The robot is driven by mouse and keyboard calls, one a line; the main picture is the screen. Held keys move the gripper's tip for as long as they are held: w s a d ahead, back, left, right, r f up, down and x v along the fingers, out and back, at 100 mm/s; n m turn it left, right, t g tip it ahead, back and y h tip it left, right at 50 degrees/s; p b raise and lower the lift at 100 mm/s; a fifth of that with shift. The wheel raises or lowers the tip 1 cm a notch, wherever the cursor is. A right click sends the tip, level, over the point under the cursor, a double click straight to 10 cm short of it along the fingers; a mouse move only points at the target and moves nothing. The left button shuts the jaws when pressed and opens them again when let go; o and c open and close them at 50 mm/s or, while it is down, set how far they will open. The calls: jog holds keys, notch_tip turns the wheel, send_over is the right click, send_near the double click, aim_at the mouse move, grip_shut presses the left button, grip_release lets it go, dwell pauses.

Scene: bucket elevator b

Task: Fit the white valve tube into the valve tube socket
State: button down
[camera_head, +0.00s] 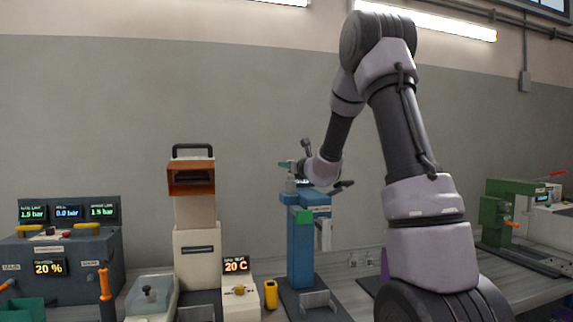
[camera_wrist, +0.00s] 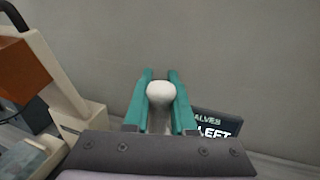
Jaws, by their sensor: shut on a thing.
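My gripper (camera_head: 286,166) is above the top of a blue machine column (camera_head: 300,250) in the head view. In the wrist view its two teal fingers (camera_wrist: 160,80) are shut on the white valve tube (camera_wrist: 160,94), whose rounded end shows between them. In the head view a small pale piece shows under the fingers, but it is too small to tell whether it is the tube or whether it touches the blue machine. I cannot make out the valve tube socket in either view.
A dark display reading "VALVES" and "LEFT" (camera_wrist: 216,126) is right of the fingers. A cream machine with an orange-brown hopper (camera_head: 191,177) stands left of the blue column. A control console (camera_head: 65,255) is far left, a green machine (camera_head: 505,212) far right. Wall space above is clear.

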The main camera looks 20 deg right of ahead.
jog(key=shift+f, duration=0.35)
jog(key=c, duration=0.7)
grip_release()
jog(key=shift+o, duration=0.2)
jog(key=v, duration=1.1)
